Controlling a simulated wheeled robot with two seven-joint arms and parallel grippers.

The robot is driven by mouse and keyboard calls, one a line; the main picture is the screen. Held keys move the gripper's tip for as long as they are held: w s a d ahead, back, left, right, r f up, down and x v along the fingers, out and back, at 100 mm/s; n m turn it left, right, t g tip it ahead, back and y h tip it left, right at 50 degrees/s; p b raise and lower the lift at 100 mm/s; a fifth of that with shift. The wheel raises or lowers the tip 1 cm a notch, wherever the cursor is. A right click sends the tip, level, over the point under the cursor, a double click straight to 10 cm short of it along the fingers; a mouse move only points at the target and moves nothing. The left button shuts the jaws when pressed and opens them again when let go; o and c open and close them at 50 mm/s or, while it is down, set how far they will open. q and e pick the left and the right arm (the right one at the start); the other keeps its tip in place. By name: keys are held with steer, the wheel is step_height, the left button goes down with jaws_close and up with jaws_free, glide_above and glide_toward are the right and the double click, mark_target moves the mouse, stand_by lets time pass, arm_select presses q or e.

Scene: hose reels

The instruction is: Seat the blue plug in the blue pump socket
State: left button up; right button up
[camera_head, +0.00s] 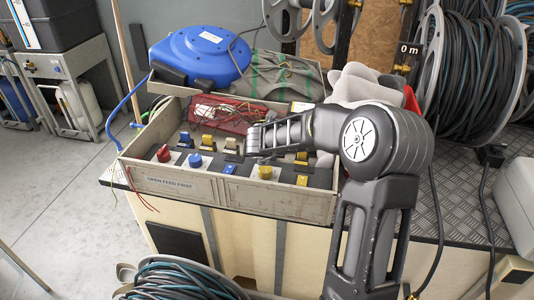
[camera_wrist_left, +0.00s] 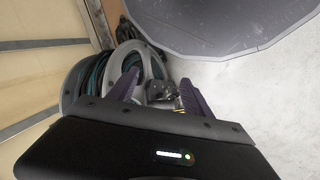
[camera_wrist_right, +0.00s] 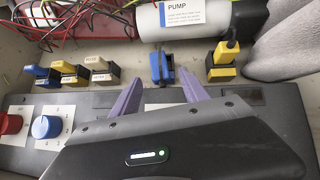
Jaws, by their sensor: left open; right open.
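In the right wrist view, a blue piece (camera_wrist_right: 161,66) stands upright below a white cylinder marked PUMP (camera_wrist_right: 185,18). I cannot tell whether it is the socket alone or a plug in it. My right gripper (camera_wrist_right: 160,90) is open and empty, its fingertips either side of and just short of this piece. In the head view the gripper (camera_head: 257,138) hangs over the box and hides that spot. Another blue piece (camera_wrist_right: 42,76) sits left, beside yellow and beige ones. My left gripper (camera_wrist_left: 158,82) is open and empty, away from the box.
A yellow plug (camera_wrist_right: 222,62) with a cable stands right of the blue piece. Loose wires and grey cloth (camera_wrist_right: 285,45) lie close by.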

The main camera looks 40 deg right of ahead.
steer(key=x, duration=0.3)
steer(key=shift+f, duration=0.1)
stand_by(0.4)
jaws_close()
stand_by(0.5)
